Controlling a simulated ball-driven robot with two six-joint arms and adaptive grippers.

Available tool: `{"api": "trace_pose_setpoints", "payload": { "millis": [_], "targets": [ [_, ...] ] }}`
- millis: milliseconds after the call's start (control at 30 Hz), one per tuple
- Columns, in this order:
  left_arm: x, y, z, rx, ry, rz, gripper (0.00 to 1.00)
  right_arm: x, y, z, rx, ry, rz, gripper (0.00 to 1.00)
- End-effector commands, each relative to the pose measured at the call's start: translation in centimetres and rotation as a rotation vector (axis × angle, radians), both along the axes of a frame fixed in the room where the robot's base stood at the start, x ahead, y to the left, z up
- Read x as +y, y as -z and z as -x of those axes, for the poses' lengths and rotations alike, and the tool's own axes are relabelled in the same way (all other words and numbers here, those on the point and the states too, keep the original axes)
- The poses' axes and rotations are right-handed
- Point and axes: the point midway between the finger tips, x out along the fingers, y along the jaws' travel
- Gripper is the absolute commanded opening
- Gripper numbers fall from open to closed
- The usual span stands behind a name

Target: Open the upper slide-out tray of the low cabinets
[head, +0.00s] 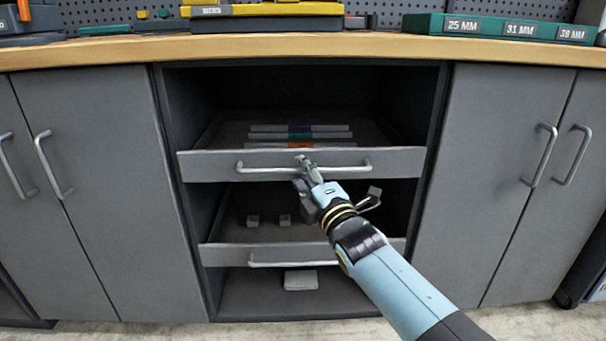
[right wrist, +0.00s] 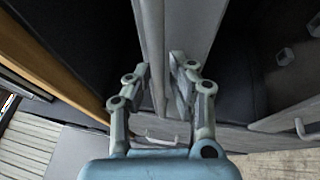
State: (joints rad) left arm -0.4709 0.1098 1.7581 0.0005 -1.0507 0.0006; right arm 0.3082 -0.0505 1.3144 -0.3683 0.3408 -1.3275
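The upper slide-out tray (head: 215,165) is a grey tray with a low front in the cabinet's middle bay. Its metal bar handle (head: 345,169) runs across the front. My right gripper (head: 306,168) is at the middle of this handle, and its finger overlaps the bar. In the right wrist view, the two fingers (right wrist: 161,68) are a little apart, on either side of a grey strip at the tray front (right wrist: 195,25). I cannot tell whether they grip the bar. My left gripper is not in view.
A lower tray (head: 225,256) with its own handle (head: 275,264) lies below. Closed doors with handles (head: 542,155) flank the bay. The wooden worktop (head: 330,46) overhangs above, with cases on it. Flat bars (head: 300,136) lie in the upper tray.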

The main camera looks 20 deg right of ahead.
Motion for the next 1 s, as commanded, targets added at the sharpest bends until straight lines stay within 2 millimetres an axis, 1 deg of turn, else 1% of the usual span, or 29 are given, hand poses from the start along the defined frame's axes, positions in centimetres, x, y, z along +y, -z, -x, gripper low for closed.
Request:
{"api": "trace_pose_setpoints", "payload": {
  "millis": [267,400,433,1000],
  "targets": [
    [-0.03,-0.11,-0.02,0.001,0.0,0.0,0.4,0.02,-0.08,-0.17,-0.001,0.0,0.0,0.21],
    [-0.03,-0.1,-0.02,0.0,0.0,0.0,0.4,0.02,-0.07,-0.16,-0.001,0.0,0.0,0.03],
    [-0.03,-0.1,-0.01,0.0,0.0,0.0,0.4,0.02,-0.07,-0.15,-0.001,0.0,0.0,0.0],
    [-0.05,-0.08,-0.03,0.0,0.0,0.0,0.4,0.02,-0.05,-0.1,-0.001,0.0,-0.002,0.0]
  ]
}}
